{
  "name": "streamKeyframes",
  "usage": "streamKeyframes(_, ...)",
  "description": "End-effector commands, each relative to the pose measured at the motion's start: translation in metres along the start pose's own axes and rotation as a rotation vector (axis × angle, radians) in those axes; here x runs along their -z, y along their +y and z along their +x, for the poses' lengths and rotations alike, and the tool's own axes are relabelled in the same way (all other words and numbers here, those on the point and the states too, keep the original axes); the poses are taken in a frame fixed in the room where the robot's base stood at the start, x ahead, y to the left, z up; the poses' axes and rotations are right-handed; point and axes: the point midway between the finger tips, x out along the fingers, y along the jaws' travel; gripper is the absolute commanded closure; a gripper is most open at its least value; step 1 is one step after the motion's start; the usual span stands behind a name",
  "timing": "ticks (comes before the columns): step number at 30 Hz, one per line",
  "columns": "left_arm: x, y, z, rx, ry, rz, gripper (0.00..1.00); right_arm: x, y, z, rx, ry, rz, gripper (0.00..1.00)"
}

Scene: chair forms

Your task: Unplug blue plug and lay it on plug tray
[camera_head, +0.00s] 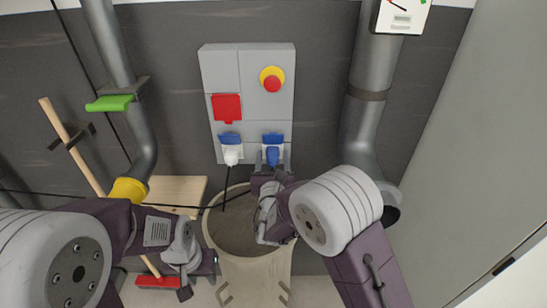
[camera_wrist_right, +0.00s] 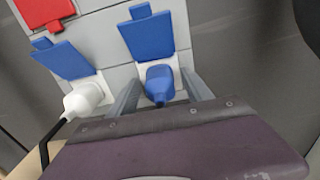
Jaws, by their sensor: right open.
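The blue plug (camera_head: 272,155) sits in the lower right socket of the grey wall panel (camera_head: 222,70), under a raised blue flap. In the right wrist view the blue plug (camera_wrist_right: 160,82) is between the two grey fingers of my right gripper (camera_wrist_right: 161,93). The fingers are open, one on each side, with visible gaps. In the head view my right gripper (camera_head: 272,161) is right at the plug. My left gripper (camera_head: 203,264) is low on the left, away from the panel; its fingers are not clear. No tray can be surely told; a pale wooden surface (camera_head: 178,190) lies below left.
A white plug (camera_head: 231,154) with a black cable sits in the neighbouring socket, also in the wrist view (camera_wrist_right: 84,98). A large beige bin (camera_head: 250,272) stands below the panel. Grey pipes flank the panel, and a broom (camera_head: 70,145) leans at left.

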Motion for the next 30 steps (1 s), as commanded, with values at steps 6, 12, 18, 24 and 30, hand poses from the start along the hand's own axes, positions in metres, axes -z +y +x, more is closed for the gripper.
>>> streamKeyframes(6,0.0000,0.0000,-0.0002,0.000,0.000,0.000,0.64,0.0000,0.0000,0.0000,0.000,0.000,0.000,0.42)
streamKeyframes(12,-0.0002,0.0000,0.0020,0.000,0.000,0.000,0.64,0.0008,-0.0001,0.0000,0.000,0.000,0.000,0.42)
streamKeyframes(18,-0.0007,-0.0001,0.0064,0.000,0.000,0.000,0.64,0.0008,-0.0003,0.0000,0.000,-0.001,0.001,0.42)
streamKeyframes(24,-0.0006,-0.0001,0.0056,0.000,0.000,0.000,0.64,0.0000,-0.0002,0.0000,0.000,0.000,0.000,0.42)
streamKeyframes(30,-0.0006,-0.0001,0.0055,0.000,0.000,0.000,0.64,0.0000,-0.0002,0.0000,0.000,0.000,0.000,0.97)
